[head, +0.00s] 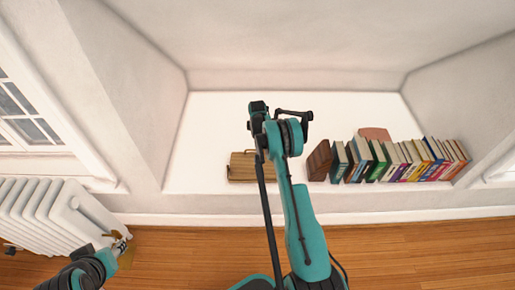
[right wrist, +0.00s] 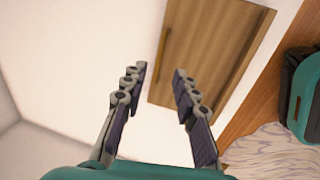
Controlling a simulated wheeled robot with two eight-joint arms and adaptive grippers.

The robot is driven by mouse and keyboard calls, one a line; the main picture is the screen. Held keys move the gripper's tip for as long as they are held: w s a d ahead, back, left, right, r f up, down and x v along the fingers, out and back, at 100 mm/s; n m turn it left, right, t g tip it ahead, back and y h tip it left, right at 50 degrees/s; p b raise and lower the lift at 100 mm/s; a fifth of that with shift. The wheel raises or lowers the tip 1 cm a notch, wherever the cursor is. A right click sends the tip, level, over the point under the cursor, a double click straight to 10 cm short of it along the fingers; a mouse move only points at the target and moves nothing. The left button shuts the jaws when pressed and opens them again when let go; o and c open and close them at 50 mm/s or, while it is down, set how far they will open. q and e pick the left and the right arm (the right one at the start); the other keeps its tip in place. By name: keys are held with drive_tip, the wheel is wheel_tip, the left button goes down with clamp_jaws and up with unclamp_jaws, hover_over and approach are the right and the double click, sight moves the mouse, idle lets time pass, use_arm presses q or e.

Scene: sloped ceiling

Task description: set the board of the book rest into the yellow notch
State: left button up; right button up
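The wooden book rest (head: 240,170) lies on the white ledge, left of my right arm. My left gripper (head: 122,246) is low at the left near the radiator, small and unclear. I cannot make out a yellow notch in either view.
A row of books (head: 400,160) stands on the ledge at the right, with a brown block (head: 319,160) at its left end. The white ledge (head: 215,125) is clear at the left and back. A radiator (head: 50,212) stands at the lower left above the wooden floor (head: 185,255).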

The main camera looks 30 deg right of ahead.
drive_tip(key=b, duration=0.3)
hover_over(257, 154)
wheel_tip(257, 154, down, 8)
drive_tip(key=shift+s+f, duration=0.15)
clamp_jaws()
